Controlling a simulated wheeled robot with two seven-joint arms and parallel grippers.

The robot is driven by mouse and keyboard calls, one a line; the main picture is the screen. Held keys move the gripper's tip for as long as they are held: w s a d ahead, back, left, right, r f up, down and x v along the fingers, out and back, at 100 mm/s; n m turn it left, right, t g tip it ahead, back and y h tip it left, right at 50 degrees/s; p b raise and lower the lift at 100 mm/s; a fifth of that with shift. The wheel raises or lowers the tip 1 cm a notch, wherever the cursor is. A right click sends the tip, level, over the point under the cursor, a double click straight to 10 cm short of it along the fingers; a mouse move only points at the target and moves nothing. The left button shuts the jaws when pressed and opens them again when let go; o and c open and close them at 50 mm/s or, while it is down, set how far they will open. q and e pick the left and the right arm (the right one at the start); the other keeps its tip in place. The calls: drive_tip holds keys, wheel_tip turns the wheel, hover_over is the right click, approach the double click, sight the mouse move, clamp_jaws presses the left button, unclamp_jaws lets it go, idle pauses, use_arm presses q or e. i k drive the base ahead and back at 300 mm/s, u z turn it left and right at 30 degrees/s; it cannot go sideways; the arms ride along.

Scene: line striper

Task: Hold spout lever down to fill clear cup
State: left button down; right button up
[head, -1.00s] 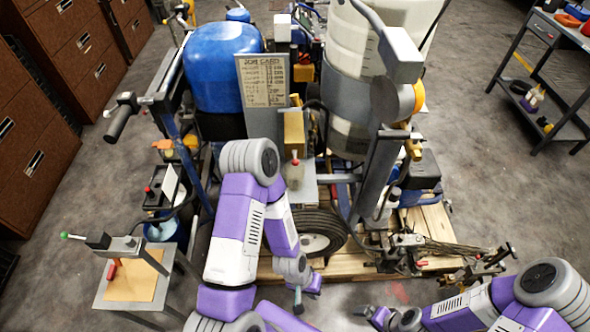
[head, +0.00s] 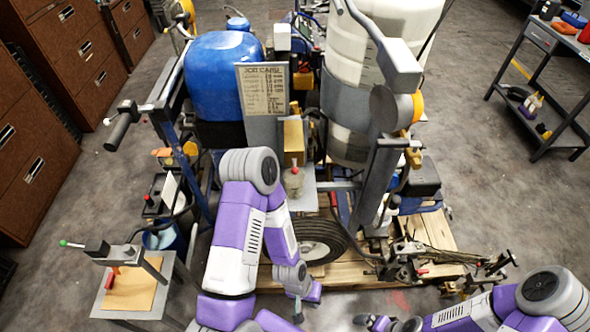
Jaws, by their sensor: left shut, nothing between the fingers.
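A red-tipped spout lever (head: 294,164) hangs below a yellow block at the middle of the machine. A small, pale grey-tan, cup-like shape (head: 292,184) sits under it, above a grey shelf. It may be the clear cup, but it is too small to tell its contents. My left gripper (head: 298,312) is low, in front of the wheel, well below and apart from the lever. It is shut and empty. My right gripper (head: 370,321) is at the bottom edge, small and partly cut off. Its fingers are unclear.
A black wheel (head: 318,238) and a wooden pallet (head: 435,232) lie beneath the machine. A small side table (head: 107,304) with a green-knobbed lever stands at the lower left. A blue tank (head: 222,75) and a job card (head: 263,89) are above.

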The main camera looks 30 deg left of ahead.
sight(295, 171)
drive_tip(key=k, duration=1.3)
drive_tip(key=u, duration=0.75)
drive_tip(key=i, duration=1.55)
drive_tip(key=z, duration=0.35)
